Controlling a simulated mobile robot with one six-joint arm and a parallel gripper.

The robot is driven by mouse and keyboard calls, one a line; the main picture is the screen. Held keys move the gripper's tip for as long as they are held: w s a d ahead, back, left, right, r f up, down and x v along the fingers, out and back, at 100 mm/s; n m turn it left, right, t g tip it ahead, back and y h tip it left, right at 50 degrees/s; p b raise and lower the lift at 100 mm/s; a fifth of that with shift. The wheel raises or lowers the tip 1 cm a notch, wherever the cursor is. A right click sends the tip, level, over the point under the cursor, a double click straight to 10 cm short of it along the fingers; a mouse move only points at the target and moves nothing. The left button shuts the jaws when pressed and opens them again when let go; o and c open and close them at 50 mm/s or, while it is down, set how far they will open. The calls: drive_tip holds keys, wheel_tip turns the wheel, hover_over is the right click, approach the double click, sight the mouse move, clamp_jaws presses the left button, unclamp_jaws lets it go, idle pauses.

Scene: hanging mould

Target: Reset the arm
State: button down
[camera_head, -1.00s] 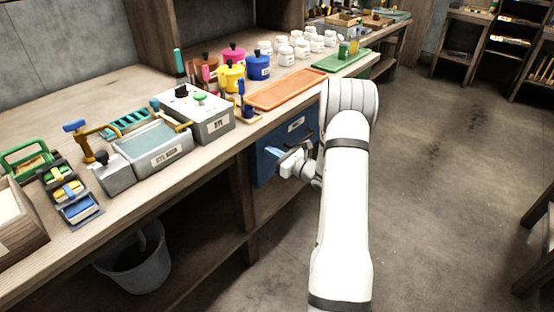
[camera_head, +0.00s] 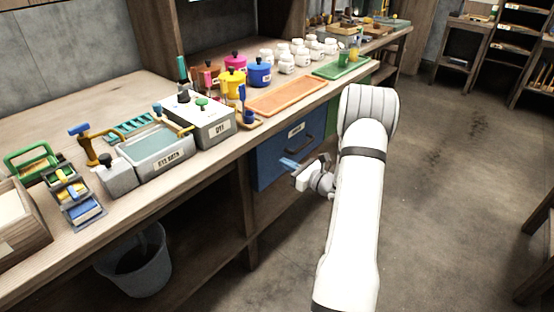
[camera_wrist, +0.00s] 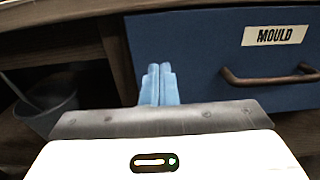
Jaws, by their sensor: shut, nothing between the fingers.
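My gripper (camera_head: 288,163) is in front of the blue drawer (camera_head: 275,165) under the workbench. In the wrist view its two light blue fingers (camera_wrist: 159,85) are together with nothing between them. The drawer front (camera_wrist: 190,55) fills much of that view and carries a label reading MOULD (camera_wrist: 275,36). A brown handle (camera_wrist: 268,77) is on the drawer, to the right of the fingers, and the fingers are apart from it. The drawer looks closed, its front about level with the bench. My white arm reaches in from the lower right of the head view.
The bench top holds a dye bath (camera_head: 157,150), a grey dye box (camera_head: 200,120), coloured pots, an orange tray (camera_head: 287,95), a green tray (camera_head: 342,68) and white jars. A grey bucket (camera_head: 140,265) stands below. The floor (camera_head: 450,170) at right is clear.

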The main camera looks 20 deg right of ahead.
drive_tip(key=v, duration=0.8)
drive_tip(key=s+a+r+n+g+y+p, duration=0.2)
drive_tip(key=s+a+r+n+g+p, duration=0.2)
drive_tip(key=a+r+n+g, duration=0.6)
drive_tip(key=s+a+r+n+g+y+p, duration=0.25)
drive_tip(key=s+a+r+n+p, duration=0.35)
drive_tip(key=a, duration=0.7)
drive_tip(key=s+a+r+n+g+h+p, duration=0.1)
drive_tip(key=s+r+n+h+p, duration=0.7)
drive_tip(key=s+r+n+h, duration=0.4)
wheel_tip(320, 180, up, 4)
drive_tip(key=s+n, duration=0.1)
drive_tip(key=n, duration=0.2)
drive_tip(key=shift+s, duration=0.25)
drive_tip(key=shift+a, duration=0.1)
